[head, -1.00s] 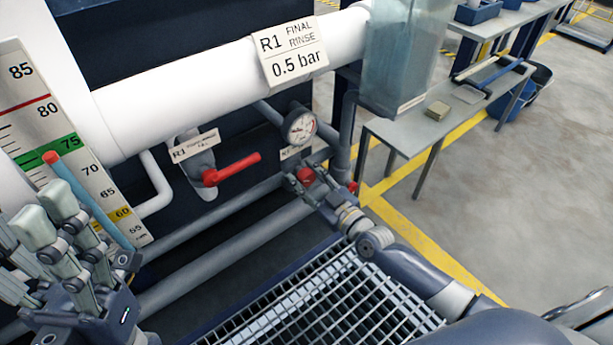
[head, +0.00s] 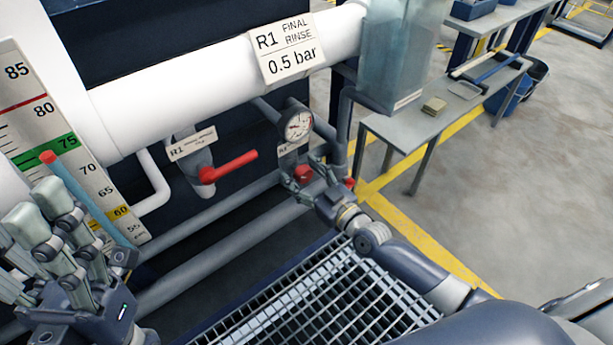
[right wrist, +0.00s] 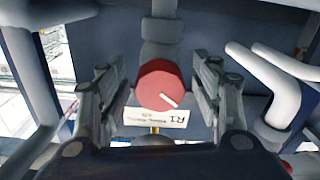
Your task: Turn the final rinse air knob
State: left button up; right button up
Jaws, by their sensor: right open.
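The red round final rinse air knob (head: 303,171) is below the gauge in the head view, partly covered by my right gripper. In the right wrist view the knob (right wrist: 160,85) shows a white pointer line aimed down and right. My right gripper (right wrist: 159,72) is open, one finger on each side of the knob, with visible gaps in the picture; contact cannot be told. It also shows in the head view (head: 304,173). A label (right wrist: 157,118) marked R1 is beside the knob. My left gripper (head: 52,215) is at the lower left, its grip unclear.
A round pressure gauge (head: 299,125) sits just above the knob. A red lever valve (head: 228,166) is to its left. A white pipe (head: 200,90) carries the "R1 final rinse 0.5 bar" sign (head: 287,50). A metal grating (head: 325,295) lies below; a grey bench (head: 415,127) stands right.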

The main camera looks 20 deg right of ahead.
jog(key=v, duration=1.2)
dwell(0.4)
